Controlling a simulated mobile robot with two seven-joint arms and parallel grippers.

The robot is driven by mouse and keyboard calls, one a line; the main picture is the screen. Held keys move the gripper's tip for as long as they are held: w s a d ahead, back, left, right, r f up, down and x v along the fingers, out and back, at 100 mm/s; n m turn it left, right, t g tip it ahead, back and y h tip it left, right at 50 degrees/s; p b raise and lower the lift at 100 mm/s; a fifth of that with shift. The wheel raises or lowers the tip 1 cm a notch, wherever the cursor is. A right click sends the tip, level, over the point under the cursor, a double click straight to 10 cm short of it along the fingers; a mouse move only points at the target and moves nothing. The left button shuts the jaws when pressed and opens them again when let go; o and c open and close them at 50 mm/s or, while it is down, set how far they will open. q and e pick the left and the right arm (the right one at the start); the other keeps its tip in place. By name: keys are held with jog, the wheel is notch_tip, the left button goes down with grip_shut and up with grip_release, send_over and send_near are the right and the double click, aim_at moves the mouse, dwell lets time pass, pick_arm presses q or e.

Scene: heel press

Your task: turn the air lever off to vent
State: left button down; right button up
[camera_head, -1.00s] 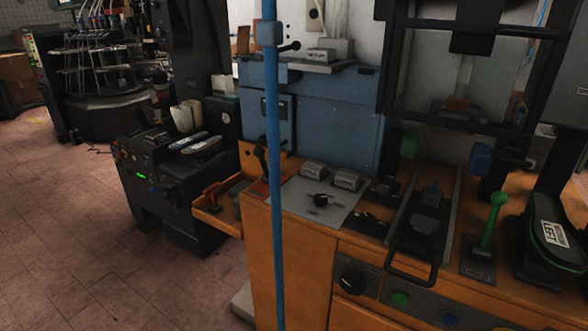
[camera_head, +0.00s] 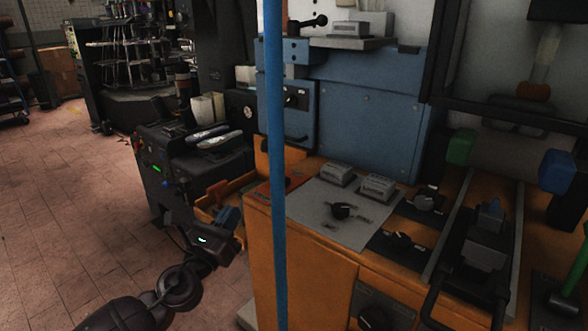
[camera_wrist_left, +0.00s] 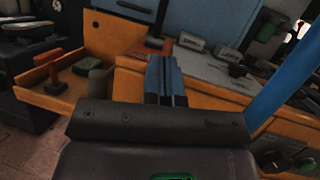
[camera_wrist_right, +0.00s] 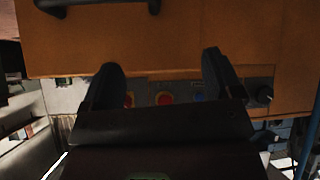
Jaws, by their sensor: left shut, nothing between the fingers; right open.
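A black lever-like knob (camera_head: 343,211) sits on the grey panel (camera_head: 308,205) of the orange bench, with small labels around it. I cannot tell for sure that it is the air lever, nor read its setting. A red plate (camera_head: 264,191) lies at the bench's left edge, partly behind the blue pole; it also shows in the left wrist view (camera_wrist_left: 153,43). My left gripper (camera_head: 228,214) is shut and empty, left of the bench, apart from the knob; its fingers show in its wrist view (camera_wrist_left: 165,75). My right gripper (camera_wrist_right: 163,78) is open and empty, facing the bench front.
The blue pole (camera_head: 275,150) stands upright in front of the bench, between my left gripper and the panel. An orange side tray (camera_wrist_left: 45,95) with a red-handled tool (camera_wrist_left: 50,62) juts out left. Two grey boxes (camera_head: 337,174) stand behind the knob. A blue cabinet (camera_head: 370,120) rises behind.

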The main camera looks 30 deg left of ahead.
pick_arm(q)
jog(key=shift+w+d+r+m, duration=0.15)
jog(key=shift+w+r+m, duration=0.1)
jog(key=shift+w+m, duration=0.05)
pick_arm(e)
jog(key=shift+d, duration=0.1)
pick_arm(q)
jog(key=p+x, duration=0.1)
jog(key=x, duration=1.2)
jog(key=shift+w+r, duration=0.15)
jog(key=shift+w, duration=0.25)
pick_arm(e)
jog(key=shift+s+d, duration=0.1)
jog(key=shift+s, duration=0.2)
pick_arm(q)
jog(key=shift+r, duration=0.1)
pick_arm(e)
jog(key=shift+r, duration=0.15)
